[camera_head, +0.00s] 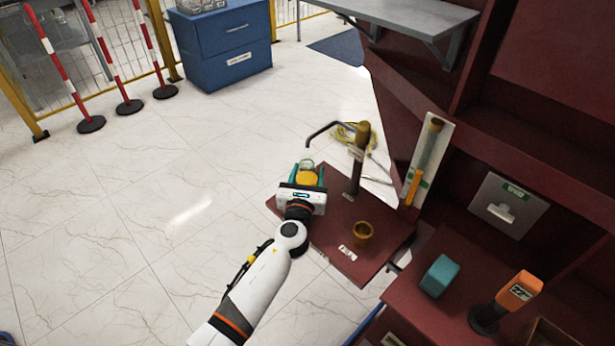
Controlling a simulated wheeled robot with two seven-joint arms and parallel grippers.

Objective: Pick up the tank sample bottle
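My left gripper (307,177) is over the far left part of a dark red shelf board. Its two teal fingers stand apart, one on each side of a bottle with amber content (307,179), which appears to be the tank sample bottle. A clear rounded rim shows at the bottle's far end. I cannot tell whether the fingers press on the bottle or whether it rests on the board, since my gripper's body hides its lower part. My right gripper is not in view.
The red board (340,240) carries a brass-coloured cup (363,233) and a label. A tap with a bent spout (357,155) rises just right of my gripper. A teal block (439,276) and an orange meter (519,291) stand at lower right.

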